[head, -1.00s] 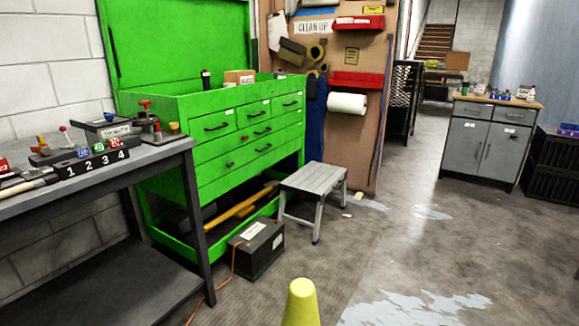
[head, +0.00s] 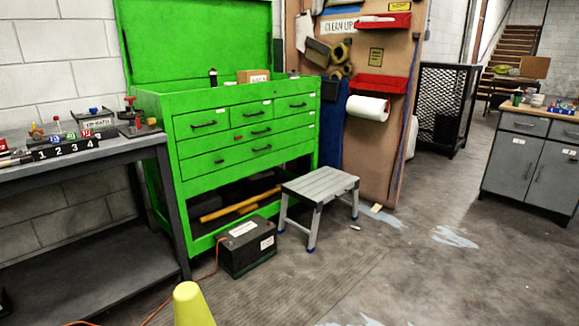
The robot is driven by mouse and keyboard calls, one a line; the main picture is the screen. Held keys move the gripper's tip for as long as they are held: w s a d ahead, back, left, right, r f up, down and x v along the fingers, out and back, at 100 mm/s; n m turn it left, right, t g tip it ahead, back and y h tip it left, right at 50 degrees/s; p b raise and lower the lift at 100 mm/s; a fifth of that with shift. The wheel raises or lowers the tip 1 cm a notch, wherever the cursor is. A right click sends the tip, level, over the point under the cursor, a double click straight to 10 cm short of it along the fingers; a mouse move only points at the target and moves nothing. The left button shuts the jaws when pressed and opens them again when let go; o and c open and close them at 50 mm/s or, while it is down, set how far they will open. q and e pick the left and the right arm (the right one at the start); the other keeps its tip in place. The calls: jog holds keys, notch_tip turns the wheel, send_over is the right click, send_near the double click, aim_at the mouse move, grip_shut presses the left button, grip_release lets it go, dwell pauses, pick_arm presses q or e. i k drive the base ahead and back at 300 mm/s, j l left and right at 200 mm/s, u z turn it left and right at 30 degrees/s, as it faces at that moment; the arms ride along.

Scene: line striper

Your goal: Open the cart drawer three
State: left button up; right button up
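The green tool cart (head: 185,180) stands left of centre in the head view with its lid (head: 195,40) raised. Its top row has a left drawer (head: 188,126), a middle drawer (head: 243,121) and a right drawer (head: 290,107). Below are a wide drawer (head: 215,147) and a deeper wide drawer (head: 205,168). All look shut and have dark handles. White labels on the fronts are too small to read, so I cannot tell which drawer is three. Neither of my grippers is in view.
A grey step stool (head: 320,184) and a black battery box (head: 247,247) stand on the floor before the cart. A yellow cone (head: 191,305) is at the bottom edge. A workbench (head: 85,153) adjoins the cart's left. Floor to the right is mostly open.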

aim_at(287, 106)
jog(key=i+l+u, duration=0.1)
jog(key=i+l, duration=0.15)
jog(key=i+l+u, duration=0.1)
jog(key=l, duration=0.3)
jog(key=i+l+u, duration=0.1)
jog(key=i+l, duration=0.2)
jog(key=i+l+u, duration=0.1)
jog(key=l, duration=0.35)
jog(key=i+l+u, duration=0.1)
jog(key=i+l, duration=0.15)
jog(key=l, duration=0.15)
jog(key=i+l+u, duration=0.1)
jog(key=l, duration=0.3)
jog(key=i+l, duration=0.2)
jog(key=l, duration=0.2)
jog(key=u, duration=0.05)
